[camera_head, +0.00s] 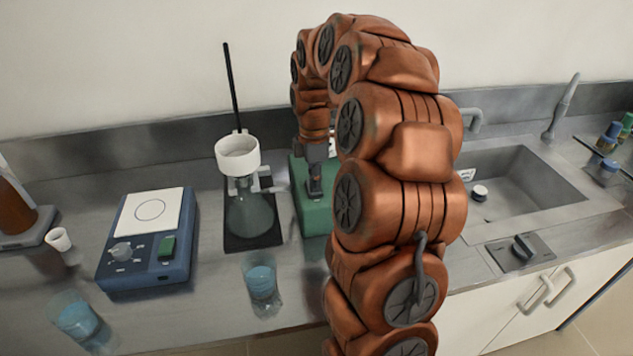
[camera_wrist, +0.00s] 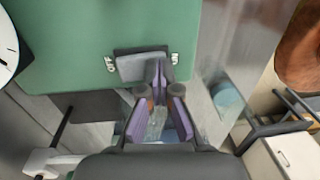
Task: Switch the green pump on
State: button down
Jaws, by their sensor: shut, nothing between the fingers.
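The green pump (camera_head: 311,213) stands on the bench behind my arm, which hides part of it. In the wrist view its green face (camera_wrist: 70,60) fills the upper left. My gripper (camera_head: 315,190) is at the pump, pointing down. In the wrist view my gripper (camera_wrist: 159,78) is shut and empty, its tips at the right part of the switch plate. They overlap the plate; contact is unclear. The switch's position cannot be told.
A flask with a white funnel (camera_head: 238,158) and a stand rod are left of the pump. A blue stirrer (camera_head: 150,262) stands further left. A beaker (camera_head: 261,280) of blue liquid stands at the front. A sink (camera_head: 520,180) is at right.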

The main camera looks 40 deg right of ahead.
jog(key=shift+w, duration=0.1)
jog(key=shift+w+d+r, duration=0.3)
jog(key=shift+w+r, duration=0.05)
jog(key=shift+w, duration=0.25)
notch_tip(320, 180, up, 14)
jog(key=s+b, duration=0.1)
jog(key=shift+s+a, duration=0.4)
jog(key=shift+f, duration=0.1)
dwell(0.7)
